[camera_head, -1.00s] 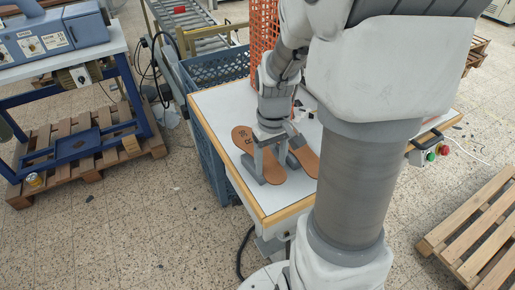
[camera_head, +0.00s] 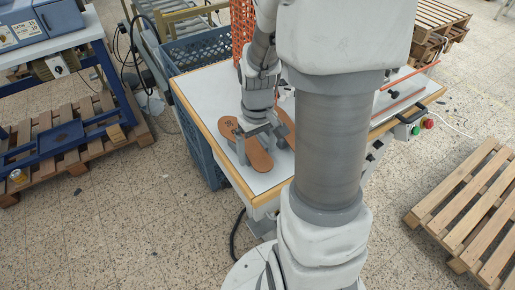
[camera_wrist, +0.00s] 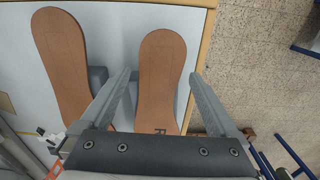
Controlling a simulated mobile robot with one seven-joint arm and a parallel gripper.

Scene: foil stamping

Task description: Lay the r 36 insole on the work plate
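Two brown insoles lie side by side on the white table top. The left one in the head view, the marked insole (camera_head: 258,158), has dark lettering near its upper end; in the wrist view it is the right one (camera_wrist: 162,60), with an R near the gripper. The other insole (camera_head: 285,122) is partly hidden by my gripper in the head view and is plain in the wrist view (camera_wrist: 62,55). My gripper (camera_wrist: 160,76) is open over the marked insole, one finger along each side, with gaps showing. I cannot make out the work plate for certain.
The white table (camera_head: 205,92) has a wooden edge. A blue crate (camera_head: 205,48) and an orange mesh (camera_head: 241,28) stand behind it. A control box with green and red buttons (camera_head: 416,130) is at the right. Pallets (camera_head: 470,205) lie on the floor.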

